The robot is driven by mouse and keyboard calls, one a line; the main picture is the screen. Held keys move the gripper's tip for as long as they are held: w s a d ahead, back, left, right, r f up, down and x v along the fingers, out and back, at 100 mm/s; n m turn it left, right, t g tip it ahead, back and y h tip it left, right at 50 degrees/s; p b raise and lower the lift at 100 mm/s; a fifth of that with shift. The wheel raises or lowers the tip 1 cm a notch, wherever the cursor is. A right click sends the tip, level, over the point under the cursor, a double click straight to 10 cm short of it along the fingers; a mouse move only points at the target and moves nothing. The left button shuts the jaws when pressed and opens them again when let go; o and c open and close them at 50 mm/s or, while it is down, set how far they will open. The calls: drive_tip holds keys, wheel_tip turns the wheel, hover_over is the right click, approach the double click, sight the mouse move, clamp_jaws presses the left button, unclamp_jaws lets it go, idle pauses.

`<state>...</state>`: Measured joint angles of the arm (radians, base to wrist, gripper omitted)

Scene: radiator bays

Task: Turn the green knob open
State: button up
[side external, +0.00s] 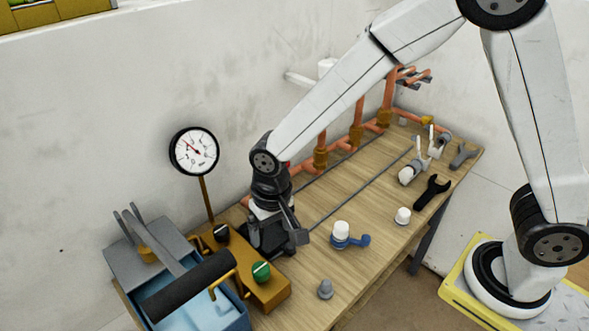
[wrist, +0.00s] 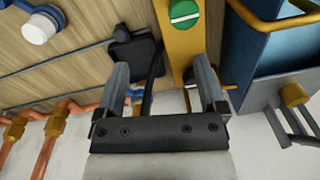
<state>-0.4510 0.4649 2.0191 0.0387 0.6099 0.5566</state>
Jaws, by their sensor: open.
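The green knob (side external: 261,271) has a white line across its round face and sits on the near end of a mustard-yellow block (side external: 275,292). In the wrist view the green knob (wrist: 184,12) is at the top edge, beyond the fingertips, with its line running roughly sideways. My gripper (side external: 278,240) points down beside the block, behind and to the right of the knob in the side view. In the wrist view my gripper (wrist: 161,75) has its two fingers spread wide with no knob held between them. The right finger overlaps the yellow block (wrist: 182,45).
A black knob (side external: 221,232) sits on the block's far end. A gauge (side external: 194,152) rises behind. Copper pipes (side external: 320,158) line the wall.

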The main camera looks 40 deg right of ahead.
sight(260, 267)
drive_tip(key=a, duration=0.1)
drive_tip(key=a+f, duration=0.1)
drive_tip(key=a, duration=0.1)
drive_tip(key=shift+a, duration=0.15)
drive_tip(key=shift+w+a+f, duration=0.1)
drive_tip(key=shift+f, duration=3.75)
clamp_jaws()
